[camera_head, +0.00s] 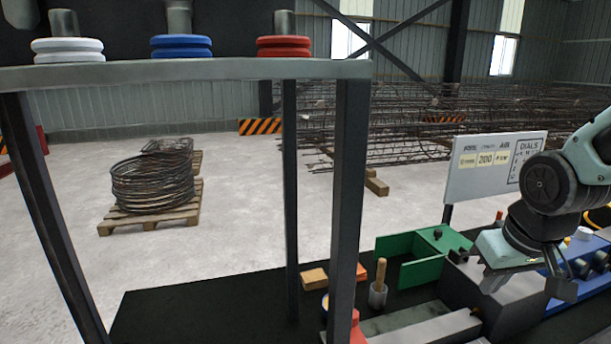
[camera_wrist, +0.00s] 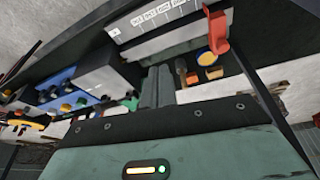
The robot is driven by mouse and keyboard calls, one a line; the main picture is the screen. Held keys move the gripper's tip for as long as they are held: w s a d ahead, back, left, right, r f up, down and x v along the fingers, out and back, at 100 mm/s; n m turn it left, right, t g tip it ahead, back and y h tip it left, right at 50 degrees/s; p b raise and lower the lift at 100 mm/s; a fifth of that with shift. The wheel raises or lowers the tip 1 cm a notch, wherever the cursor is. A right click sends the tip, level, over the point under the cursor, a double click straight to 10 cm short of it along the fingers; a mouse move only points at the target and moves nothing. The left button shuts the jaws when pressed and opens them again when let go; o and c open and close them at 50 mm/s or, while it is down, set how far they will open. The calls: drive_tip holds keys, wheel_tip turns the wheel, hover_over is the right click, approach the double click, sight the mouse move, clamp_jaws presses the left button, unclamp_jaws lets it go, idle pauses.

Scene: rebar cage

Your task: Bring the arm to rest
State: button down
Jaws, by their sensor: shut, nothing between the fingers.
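My gripper (camera_head: 494,283) is at the right of the head view, at the end of my pale green arm, pointing down over the grey box on the dark bench. In the wrist view my gripper (camera_wrist: 157,87) shows its two grey fingers side by side and closed, with nothing between them. The arm comes in from the right edge of the head view. Part of the grey box is hidden behind the gripper.
A sign board (camera_head: 495,165) stands close behind my arm. A blue box (camera_head: 556,278) with knobs is to its right, a green open box (camera_head: 408,270) to its left. A rack (camera_head: 200,69) holds white, blue and red rings. A pallet (camera_head: 150,219) bears coiled wire.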

drive_tip(key=s+d+f, duration=0.2)
drive_tip(key=s+f, duration=0.1)
drive_tip(key=s, duration=0.1)
drive_tip(key=s+a+f+n+g+b, duration=0.1)
drive_tip(key=s+a+f+n+b, duration=0.2)
drive_tip(key=s+a, duration=0.4)
drive_tip(key=s+a+f+n+g+b, duration=0.2)
drive_tip(key=s+a, duration=0.5)
drive_tip(key=a, duration=0.4)
wheel_tip(320, 180, down, 2)
drive_tip(key=n+b, duration=0.1)
drive_tip(key=b, duration=0.2)
drive_tip(key=shift+n+g+y, duration=0.3)
drive_tip(key=shift+n, duration=0.1)
